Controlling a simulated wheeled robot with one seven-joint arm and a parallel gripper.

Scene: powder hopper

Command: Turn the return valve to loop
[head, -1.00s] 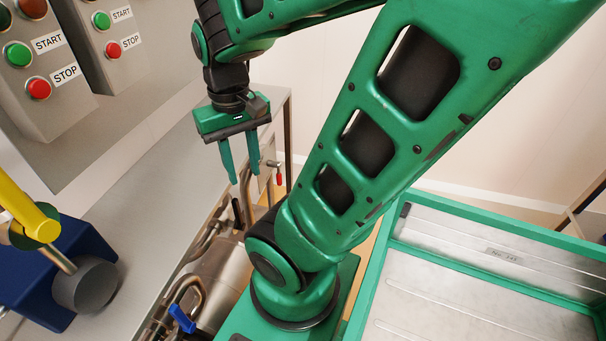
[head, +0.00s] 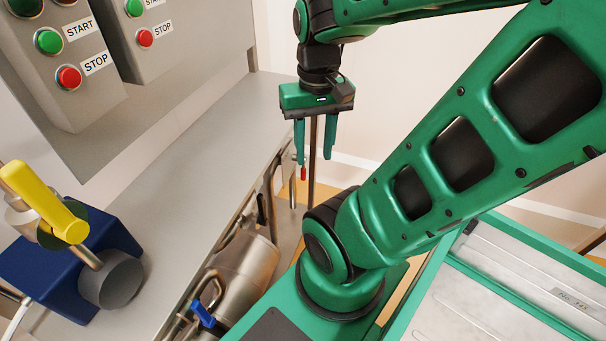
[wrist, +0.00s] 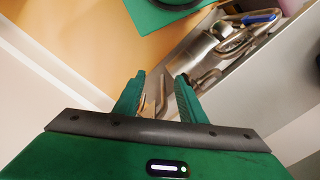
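My gripper (head: 314,160) hangs fingers down over the pipework beyond the counter's end. It is open, with a clear gap between its fingers, and it also shows in the wrist view (wrist: 160,78). A small red-tipped handle (head: 303,173) shows just below the left finger; I cannot tell whether they touch. A blue lever (head: 203,314) sits on a bent pipe lower down and shows at the top right of the wrist view (wrist: 260,16). A black handle (head: 261,208) stands beside the pipes. No label shows which one is the return valve.
A metal counter (head: 190,150) runs along the left, with START and STOP boxes (head: 70,60) above it. A yellow handle (head: 45,203) and blue block (head: 110,232) stand there. A steel vessel (head: 245,270) lies below. A green-edged tray (head: 490,290) is at right.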

